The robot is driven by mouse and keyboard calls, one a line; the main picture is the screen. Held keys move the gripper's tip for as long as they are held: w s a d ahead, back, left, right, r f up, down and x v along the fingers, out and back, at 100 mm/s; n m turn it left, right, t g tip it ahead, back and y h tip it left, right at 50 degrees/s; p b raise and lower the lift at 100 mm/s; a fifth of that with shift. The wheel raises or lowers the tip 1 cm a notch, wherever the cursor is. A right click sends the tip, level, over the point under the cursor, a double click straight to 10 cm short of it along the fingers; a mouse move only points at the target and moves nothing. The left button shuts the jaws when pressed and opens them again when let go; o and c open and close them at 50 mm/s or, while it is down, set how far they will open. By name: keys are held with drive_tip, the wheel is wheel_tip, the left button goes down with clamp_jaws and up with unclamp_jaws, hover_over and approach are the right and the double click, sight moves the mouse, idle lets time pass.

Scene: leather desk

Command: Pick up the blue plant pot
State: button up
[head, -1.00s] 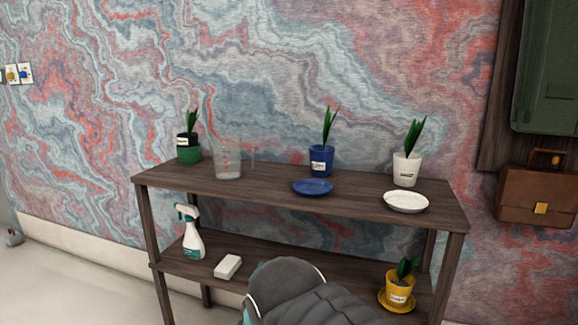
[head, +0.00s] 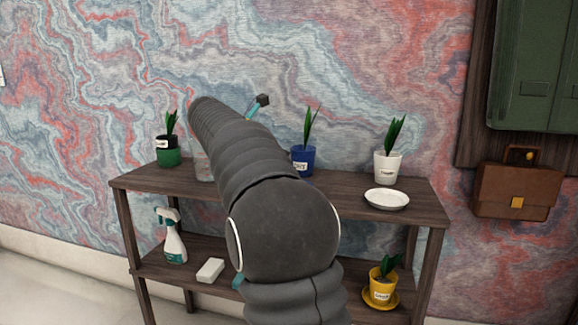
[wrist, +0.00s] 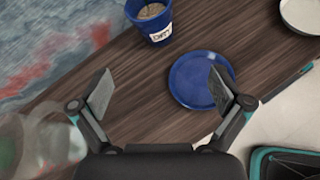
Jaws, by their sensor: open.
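The blue plant pot (head: 303,160) stands upright on the top shelf, holding a green plant and bearing a white label. In the wrist view the pot (wrist: 150,22) is at the top, beyond my open gripper (wrist: 158,82), with soil showing inside. Nothing is between the fingers but shelf and part of a blue saucer (wrist: 190,82), which lies flat near the right finger. The pot and the fingers are apart. In the head view my arm hides the saucer and most of my gripper.
On the top shelf (head: 330,190) stand a green pot (head: 168,157), a clear glass (head: 203,168), partly hidden, a white pot (head: 387,167) and a white saucer (head: 388,199). The glass (wrist: 50,148) is near the left finger. Below are a spray bottle (head: 174,243), a white block (head: 210,270) and a yellow pot (head: 382,288).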

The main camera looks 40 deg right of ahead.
drive_tip(key=w+d+n+h, duration=0.1)
drive_tip(key=w+d+n, duration=0.1)
drive_tip(key=w+d, duration=0.1)
approach(305, 150)
drive_tip(key=shift+g+h, duration=0.3)
drive_tip(key=x, duration=0.4)
drive_tip(key=shift+w+a+f, duration=0.1)
drive_tip(key=shift+w+f, duration=0.1)
drive_tip(key=shift+w, duration=0.05)
drive_tip(key=shift+f+b+x, duration=0.15)
drive_tip(key=shift+b+x, duration=0.05)
drive_tip(key=shift+x, duration=1.15)
drive_tip(key=shift+f+b+x, duration=0.2)
drive_tip(key=shift+x, duration=1.1)
drive_tip(key=shift+a, duration=0.15)
drive_tip(key=c, duration=1.4)
drive_tip(key=shift+r, duration=0.15)
